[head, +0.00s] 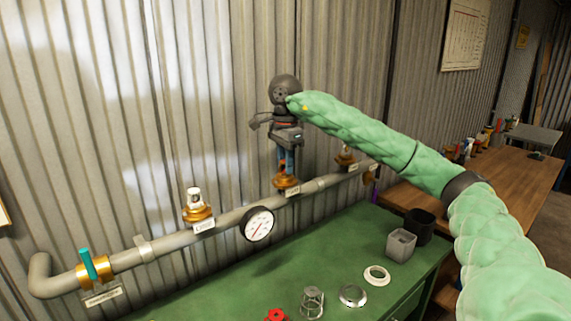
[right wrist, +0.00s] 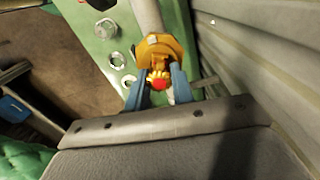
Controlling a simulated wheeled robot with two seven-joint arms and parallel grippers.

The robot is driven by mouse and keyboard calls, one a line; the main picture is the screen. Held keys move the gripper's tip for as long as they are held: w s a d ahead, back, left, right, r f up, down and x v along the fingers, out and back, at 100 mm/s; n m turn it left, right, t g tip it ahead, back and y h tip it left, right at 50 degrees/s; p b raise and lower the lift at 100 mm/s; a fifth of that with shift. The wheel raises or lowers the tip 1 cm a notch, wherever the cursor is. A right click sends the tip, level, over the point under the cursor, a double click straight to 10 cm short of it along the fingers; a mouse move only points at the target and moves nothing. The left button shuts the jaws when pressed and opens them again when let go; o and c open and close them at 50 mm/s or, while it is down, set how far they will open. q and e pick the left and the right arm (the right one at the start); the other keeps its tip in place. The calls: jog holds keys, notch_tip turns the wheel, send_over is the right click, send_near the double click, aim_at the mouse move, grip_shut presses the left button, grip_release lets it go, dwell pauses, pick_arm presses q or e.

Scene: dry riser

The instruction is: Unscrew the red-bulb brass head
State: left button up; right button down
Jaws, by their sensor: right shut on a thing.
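The brass head (head: 286,183) sits on the grey pipe (head: 236,216), on the middle one of its upright outlets. In the right wrist view the brass head (right wrist: 160,50) shows a small red bulb (right wrist: 160,84) facing the camera. My right gripper (head: 286,166) comes down on it from above, with its blue fingers (right wrist: 158,86) on either side of the bulb end. It is shut on the brass head. The fingers partly hide the head in the head view. My left gripper is not in view.
Other brass heads stand on the pipe to the left (head: 197,210) and right (head: 345,157). A pressure gauge (head: 257,224) and a teal-handled valve (head: 88,264) are also on it. The green bench (head: 330,250) holds rings, a wire cage (head: 312,303) and a grey bin (head: 400,245). Corrugated wall stands close behind.

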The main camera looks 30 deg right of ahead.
jog(key=shift+f+n+b, duration=0.1)
jog(key=shift+n+b, duration=0.2)
jog(key=shift+n, duration=2.6)
jog(key=shift+w+n+b, duration=0.1)
jog(key=shift+n+b, duration=0.2)
jog(key=shift+n, duration=0.3)
jog(key=n, duration=0.4)
jog(key=shift+a+n, duration=0.1)
jog(key=shift+n, duration=0.2)
